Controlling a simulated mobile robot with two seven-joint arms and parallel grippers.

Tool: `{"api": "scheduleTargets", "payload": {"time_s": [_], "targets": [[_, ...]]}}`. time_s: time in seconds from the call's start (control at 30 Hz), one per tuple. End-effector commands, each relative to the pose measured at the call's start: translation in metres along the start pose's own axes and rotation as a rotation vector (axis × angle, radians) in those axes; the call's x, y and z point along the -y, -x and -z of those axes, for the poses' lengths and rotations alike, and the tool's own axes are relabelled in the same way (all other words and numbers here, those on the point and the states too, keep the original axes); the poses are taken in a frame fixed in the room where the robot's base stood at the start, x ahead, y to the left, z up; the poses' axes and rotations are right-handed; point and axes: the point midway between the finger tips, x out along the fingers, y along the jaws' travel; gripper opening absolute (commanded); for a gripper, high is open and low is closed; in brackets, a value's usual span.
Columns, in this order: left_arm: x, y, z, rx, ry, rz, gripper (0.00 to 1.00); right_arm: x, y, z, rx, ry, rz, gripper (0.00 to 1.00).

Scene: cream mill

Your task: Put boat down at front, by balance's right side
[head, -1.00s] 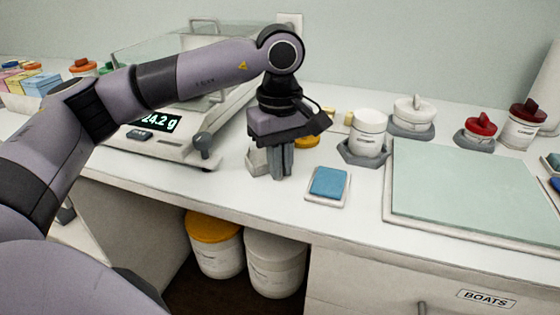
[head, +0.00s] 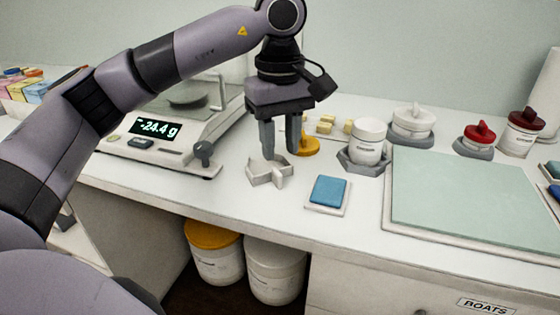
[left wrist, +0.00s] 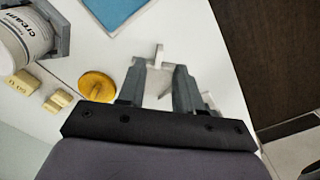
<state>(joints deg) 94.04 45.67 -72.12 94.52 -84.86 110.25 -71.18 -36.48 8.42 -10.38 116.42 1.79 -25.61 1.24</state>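The boat (head: 266,173), a small whitish angular weighing dish, sits on the white counter just right of the balance (head: 185,160), near its front right corner and apart from it. My left gripper (head: 280,150) is above the boat with its fingers spread apart, open and empty. In the left wrist view the boat (left wrist: 159,82) shows between and beyond the open fingers, partly hidden by them. The balance display reads -24.4 g. My right gripper is not in view.
A blue pad on a white tile (head: 328,193) lies right of the boat. A yellow disc (head: 308,148) and a white jar in a grey holder (head: 367,143) stand behind. A pale green mat (head: 470,195) covers the right. The counter's front edge is close.

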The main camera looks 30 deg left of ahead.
Motion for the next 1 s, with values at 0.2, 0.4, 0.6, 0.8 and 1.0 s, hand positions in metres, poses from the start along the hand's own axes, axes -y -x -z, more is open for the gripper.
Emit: {"api": "scheduleTargets", "payload": {"time_s": [0.2,0.4,0.6,0.8,1.0], "targets": [[-0.001,0.044,0.0,-0.002,0.0,-0.001,0.35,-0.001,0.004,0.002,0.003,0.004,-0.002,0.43],[0.0,0.058,0.0,0.0,-0.001,0.001,0.35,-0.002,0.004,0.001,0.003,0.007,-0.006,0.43],[0.0,0.058,0.0,0.0,-0.001,0.001,0.35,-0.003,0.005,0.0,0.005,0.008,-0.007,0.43],[0.0,0.058,0.0,0.0,0.0,0.001,0.35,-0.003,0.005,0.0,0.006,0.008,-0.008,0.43],[0.0,0.058,0.0,0.0,0.0,0.001,0.35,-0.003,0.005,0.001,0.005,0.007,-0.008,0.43]]}}
